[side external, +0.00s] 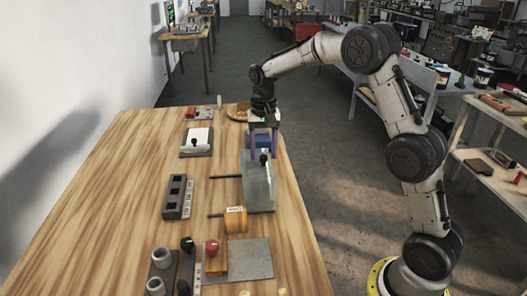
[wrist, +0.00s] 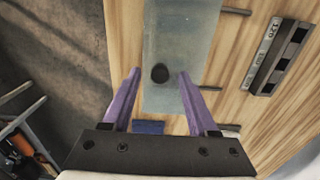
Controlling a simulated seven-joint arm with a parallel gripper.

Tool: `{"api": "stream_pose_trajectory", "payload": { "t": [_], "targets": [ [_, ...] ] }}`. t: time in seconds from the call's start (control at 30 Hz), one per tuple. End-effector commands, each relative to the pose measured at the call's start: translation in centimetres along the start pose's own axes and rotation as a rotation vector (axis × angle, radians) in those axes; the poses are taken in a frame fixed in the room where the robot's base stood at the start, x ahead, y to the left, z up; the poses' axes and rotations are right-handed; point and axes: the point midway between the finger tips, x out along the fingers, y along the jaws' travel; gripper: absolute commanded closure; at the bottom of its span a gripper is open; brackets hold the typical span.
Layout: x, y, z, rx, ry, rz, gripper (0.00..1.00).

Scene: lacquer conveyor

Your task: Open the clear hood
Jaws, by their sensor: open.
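The clear hood (side external: 258,192) is a greyish see-through panel near the right edge of the wooden table. It also shows in the wrist view (wrist: 185,40). A dark round knob (side external: 263,159) stands at its far end; the wrist view shows it too (wrist: 160,73). My gripper (side external: 265,155) points down over that end with its purple fingers apart. In the wrist view the knob appears between the fingertips, with a gap on each side. I cannot tell whether the tips are level with the knob or just above it.
A blue object (wrist: 148,127) lies beyond the hood's far end. Dark rods (side external: 227,177) extend left of the hood. The table's left side (side external: 100,215) is bare.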

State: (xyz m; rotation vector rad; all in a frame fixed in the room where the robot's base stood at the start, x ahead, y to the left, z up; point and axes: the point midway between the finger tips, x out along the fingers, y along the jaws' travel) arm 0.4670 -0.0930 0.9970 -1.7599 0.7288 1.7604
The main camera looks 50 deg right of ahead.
Motion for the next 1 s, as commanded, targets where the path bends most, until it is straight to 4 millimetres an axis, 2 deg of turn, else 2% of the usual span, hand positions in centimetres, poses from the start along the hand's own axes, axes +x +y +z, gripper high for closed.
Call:
{"api": "stream_pose_trajectory", "payload": {
  "t": [0.33,0.6,0.67,1.0],
  "targets": [
    [0.31,0.0,0.0,0.0,0.0,0.0,0.43],
    [0.28,0.0,0.0,0.0,0.0,0.0,0.91],
    [0.27,0.0,0.0,0.0,0.0,0.0,1.0],
    [0.24,0.0,-0.01,0.0,0.001,0.0,1.0]
  ]
}}
